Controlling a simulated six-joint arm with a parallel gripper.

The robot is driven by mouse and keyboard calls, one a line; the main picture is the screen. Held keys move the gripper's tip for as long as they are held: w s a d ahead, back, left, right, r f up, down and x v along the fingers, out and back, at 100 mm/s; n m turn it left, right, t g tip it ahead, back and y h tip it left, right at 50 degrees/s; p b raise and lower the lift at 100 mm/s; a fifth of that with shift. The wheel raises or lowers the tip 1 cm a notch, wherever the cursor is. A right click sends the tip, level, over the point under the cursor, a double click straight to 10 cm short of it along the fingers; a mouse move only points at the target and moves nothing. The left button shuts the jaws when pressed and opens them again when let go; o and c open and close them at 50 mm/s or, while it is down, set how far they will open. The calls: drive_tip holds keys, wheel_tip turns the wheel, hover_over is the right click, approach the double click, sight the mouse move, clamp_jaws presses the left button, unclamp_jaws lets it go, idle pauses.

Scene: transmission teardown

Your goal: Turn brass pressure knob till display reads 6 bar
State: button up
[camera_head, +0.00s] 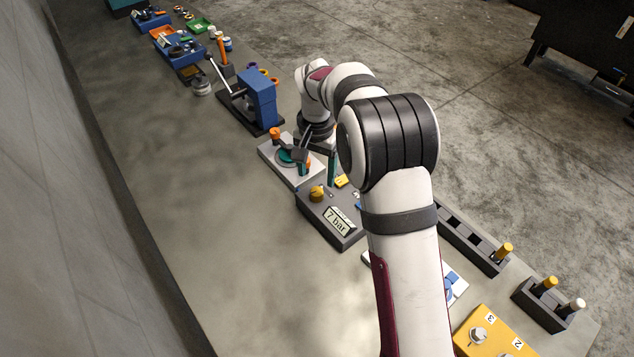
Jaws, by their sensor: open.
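The brass pressure knob (317,193) sits on top of a dark grey control box (324,236) near the middle of the view. The display (338,221) on the box's sloping face reads 7 bar. My gripper (318,163) points down just behind the knob, near the box's far edge and beside a light plate. It is open, and its fingers look apart from the knob. My forearm hides the right part of the box.
The light plate (275,155) carries a teal round part and an orange knob. A blue press (258,97) stands behind it. A dark slotted rack (470,240) and a yellow numbered box (492,338) lie at right. The bench's left side is clear.

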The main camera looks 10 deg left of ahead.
sight(317, 191)
wheel_tip(317, 191, down, 6)
drive_tip(key=shift+c, duration=0.4)
clamp_jaws()
